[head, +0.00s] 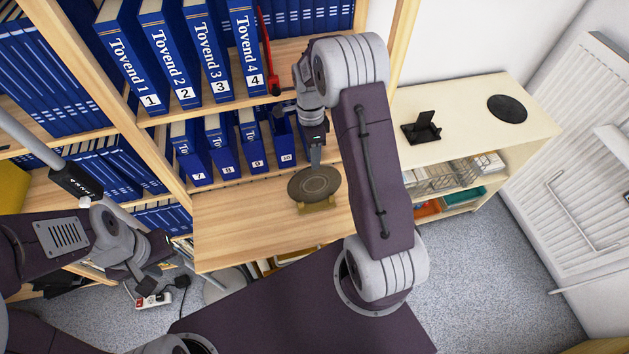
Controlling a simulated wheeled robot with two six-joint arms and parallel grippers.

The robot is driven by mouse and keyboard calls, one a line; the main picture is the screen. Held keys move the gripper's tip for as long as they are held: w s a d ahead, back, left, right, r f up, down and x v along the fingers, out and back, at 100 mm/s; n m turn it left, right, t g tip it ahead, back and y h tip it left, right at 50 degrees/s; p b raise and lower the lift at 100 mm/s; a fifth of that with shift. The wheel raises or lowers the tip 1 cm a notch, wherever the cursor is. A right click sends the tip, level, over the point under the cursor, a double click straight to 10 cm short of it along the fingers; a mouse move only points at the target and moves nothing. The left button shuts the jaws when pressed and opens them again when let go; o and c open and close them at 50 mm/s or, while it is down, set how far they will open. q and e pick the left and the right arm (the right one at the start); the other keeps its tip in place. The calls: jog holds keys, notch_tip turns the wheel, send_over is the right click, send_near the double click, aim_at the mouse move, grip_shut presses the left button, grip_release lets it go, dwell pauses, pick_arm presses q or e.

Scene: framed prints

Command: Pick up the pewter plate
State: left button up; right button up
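A round dark grey-brown plate (314,182), which looks like the pewter plate, leans upright on a small golden stand (317,206) on the wooden shelf board. My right gripper (316,163) points down just above and behind the plate's top edge. Its fingertips overlap the rim in this view, and I cannot tell whether they touch it or how far apart they are. My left gripper (152,268) hangs at the lower left, well away from the plate and with nothing visible in it. Its finger gap is unclear.
Blue numbered binders (205,150) fill the bookcase behind and left of the plate. The wooden board (250,225) left of the plate is clear. A cream cabinet (465,140) at right holds an empty black stand (422,128) and a flat black disc (507,108).

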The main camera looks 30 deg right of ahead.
aim_at(314, 174)
jog(key=shift+s+a+f, duration=0.15)
jog(key=shift+s+f, duration=0.05)
jog(key=shift+f, duration=0.55)
jog(key=shift+s+a+f, duration=0.1)
jog(key=shift+s+f, duration=0.1)
jog(key=shift+f, duration=0.5)
jog(key=f, duration=0.1)
jog(key=f+p, duration=0.1)
jog(key=f, duration=0.2)
jog(key=shift+s+f, duration=0.35)
jog(key=shift+f, duration=0.05)
grip_shut()
jog(key=shift+r, duration=0.1)
